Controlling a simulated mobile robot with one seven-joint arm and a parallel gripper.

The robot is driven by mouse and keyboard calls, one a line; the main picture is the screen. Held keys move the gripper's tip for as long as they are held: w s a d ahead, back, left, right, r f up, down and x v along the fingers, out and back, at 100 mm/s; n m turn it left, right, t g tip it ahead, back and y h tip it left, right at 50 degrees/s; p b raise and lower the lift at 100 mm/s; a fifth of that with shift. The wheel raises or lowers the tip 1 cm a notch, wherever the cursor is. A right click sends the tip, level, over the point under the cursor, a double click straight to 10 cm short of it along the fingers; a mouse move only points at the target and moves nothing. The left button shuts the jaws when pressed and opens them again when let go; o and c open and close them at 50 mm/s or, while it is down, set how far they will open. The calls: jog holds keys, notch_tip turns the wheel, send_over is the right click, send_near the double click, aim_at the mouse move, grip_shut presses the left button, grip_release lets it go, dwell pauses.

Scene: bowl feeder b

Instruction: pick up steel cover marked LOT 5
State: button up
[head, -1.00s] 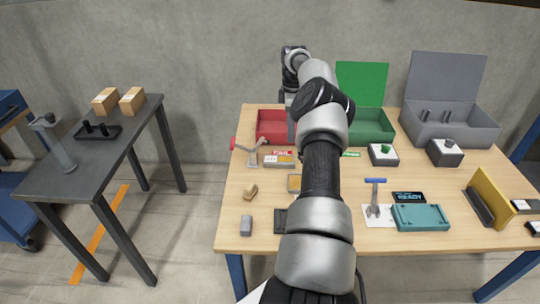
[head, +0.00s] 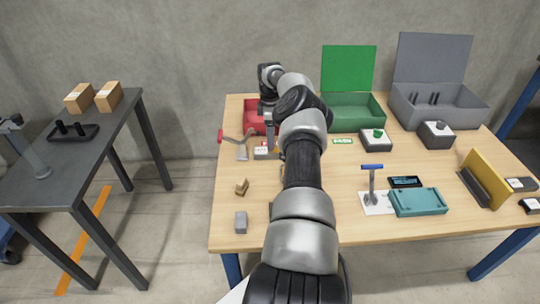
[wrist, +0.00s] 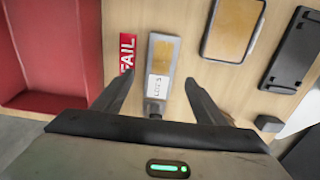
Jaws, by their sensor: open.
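The steel cover (wrist: 162,50) is a narrow grey plate with a tan middle and a white label reading LOT 5. It lies flat on the wooden table in the wrist view. In the head view the cover (head: 261,153) is partly hidden by my arm, left of my wrist. My gripper (wrist: 158,82) is open and empty. Its fingers stand apart on either side of the cover's labelled near end in the wrist view. The gap in height between fingers and cover cannot be told.
A red FAIL sign (wrist: 126,52) lies just left of the cover, beside a red bin (wrist: 55,50). A tan-faced framed plate (wrist: 233,28) and a black tray (wrist: 292,50) lie to the right. A red-handled clamp (head: 240,143) stands close by in the head view.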

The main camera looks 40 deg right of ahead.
aim_at(260, 152)
jog(key=shift+f+b, duration=0.75)
jog(key=shift+f, duration=2)
jog(key=c, duration=1.2)
jog(key=shift+c, duration=0.9)
jog(key=shift+r, duration=0.2)
